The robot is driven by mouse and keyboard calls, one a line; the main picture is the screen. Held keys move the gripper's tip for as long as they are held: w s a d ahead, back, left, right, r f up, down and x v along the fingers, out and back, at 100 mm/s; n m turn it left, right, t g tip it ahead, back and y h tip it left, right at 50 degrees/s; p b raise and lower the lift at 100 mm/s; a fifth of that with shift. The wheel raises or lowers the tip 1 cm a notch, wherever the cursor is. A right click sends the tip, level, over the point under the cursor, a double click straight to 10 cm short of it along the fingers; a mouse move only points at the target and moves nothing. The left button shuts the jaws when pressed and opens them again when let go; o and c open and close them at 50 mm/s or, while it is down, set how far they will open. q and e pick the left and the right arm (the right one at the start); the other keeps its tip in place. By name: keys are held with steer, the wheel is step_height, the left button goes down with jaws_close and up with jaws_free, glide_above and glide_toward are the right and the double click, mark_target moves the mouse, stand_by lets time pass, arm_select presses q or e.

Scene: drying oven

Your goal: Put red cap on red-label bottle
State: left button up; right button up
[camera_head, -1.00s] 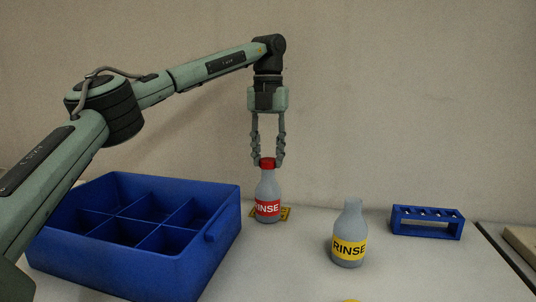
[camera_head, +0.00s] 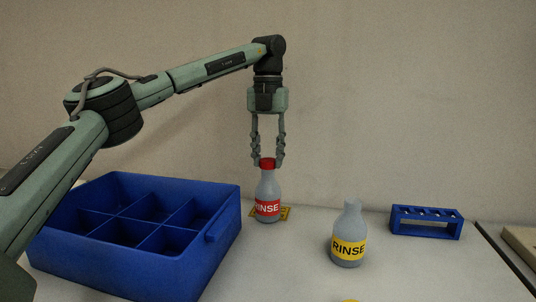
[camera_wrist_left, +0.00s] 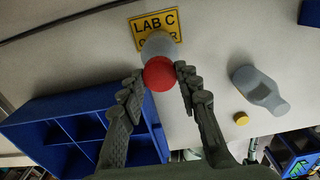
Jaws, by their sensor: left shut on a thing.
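The red-label bottle (camera_head: 268,207) stands upright on the table, partly over a yellow sign. The red cap (camera_head: 267,163) sits at the top of its neck, in line with it. My left gripper (camera_head: 268,164) points straight down and is shut on the red cap, one finger on each side. In the left wrist view, the red cap (camera_wrist_left: 159,73) lies between the fingertips and covers part of the grey bottle (camera_wrist_left: 160,46) below. Whether the cap is seated fully on the neck cannot be told. My right gripper is not in view.
A yellow-label bottle (camera_head: 349,236) without a cap stands to the right. A yellow cap (camera_wrist_left: 241,118) lies near it. A blue divided crate (camera_head: 226,240) is at left, a blue rack (camera_head: 427,222) at right. The yellow sign (camera_wrist_left: 145,27) lies flat under the red-label bottle.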

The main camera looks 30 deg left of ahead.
arm_select(q)
steer(key=shift+f, duration=0.1)
stand_by(0.5)
steer(key=o, duration=0.8)
steer(key=shift+c, duration=0.2)
steer(key=shift+o, duration=0.6)
steer(key=o, duration=0.3)
steer(key=shift+o, duration=0.2)
steer(key=shift+r, duration=3.5)
